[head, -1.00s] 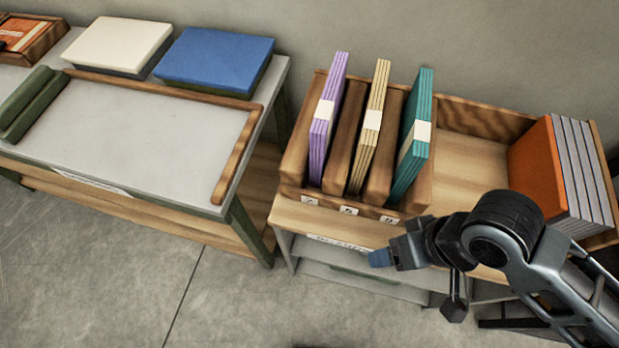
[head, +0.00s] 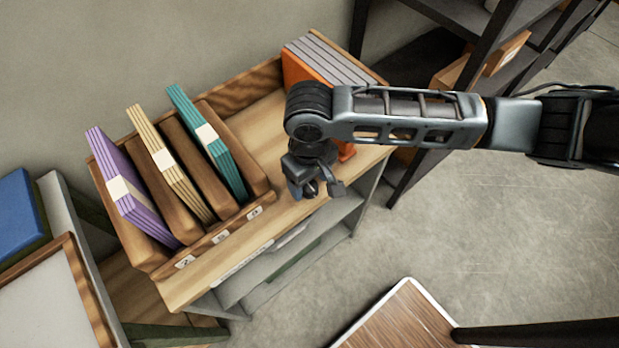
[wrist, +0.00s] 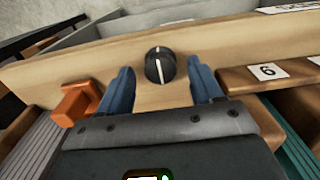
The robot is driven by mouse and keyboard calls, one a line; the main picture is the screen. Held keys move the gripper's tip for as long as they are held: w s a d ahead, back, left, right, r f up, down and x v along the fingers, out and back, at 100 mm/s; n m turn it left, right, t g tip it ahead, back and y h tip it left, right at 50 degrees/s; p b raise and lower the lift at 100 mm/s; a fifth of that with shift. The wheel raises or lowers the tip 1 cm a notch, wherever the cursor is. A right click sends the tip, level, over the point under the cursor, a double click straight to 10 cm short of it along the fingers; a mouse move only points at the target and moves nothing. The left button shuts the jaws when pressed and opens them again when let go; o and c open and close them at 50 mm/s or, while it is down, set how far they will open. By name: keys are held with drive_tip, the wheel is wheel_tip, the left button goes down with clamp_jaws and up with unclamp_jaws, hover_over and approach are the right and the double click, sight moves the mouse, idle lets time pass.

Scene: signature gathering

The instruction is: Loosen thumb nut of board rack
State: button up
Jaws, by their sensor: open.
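A dark round knob (wrist: 160,66) with a white line across it, apparently the thumb nut, sits on the light wooden front of the board rack (wrist: 60,72). My gripper (wrist: 160,70) is open, with one blue finger on each side of the knob. Gaps show between the fingers and the knob, and I see no contact. In the head view, my gripper (head: 316,188) points down at the front edge of the wooden rack (head: 262,115), and the arm hides the knob. Grey boards (head: 328,58) with an orange one stand at the rack's right end.
An orange block (wrist: 75,103) juts out left of the fingers. Purple (head: 128,185), yellow (head: 168,162) and teal (head: 205,140) stacks stand in wooden slots on the left. A dark shelf unit (head: 490,50) rises at the right. Open floor (head: 480,220) lies in front.

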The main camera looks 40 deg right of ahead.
drive_tip(key=shift+f, duration=0.2)
drive_tip(key=c, duration=1.1)
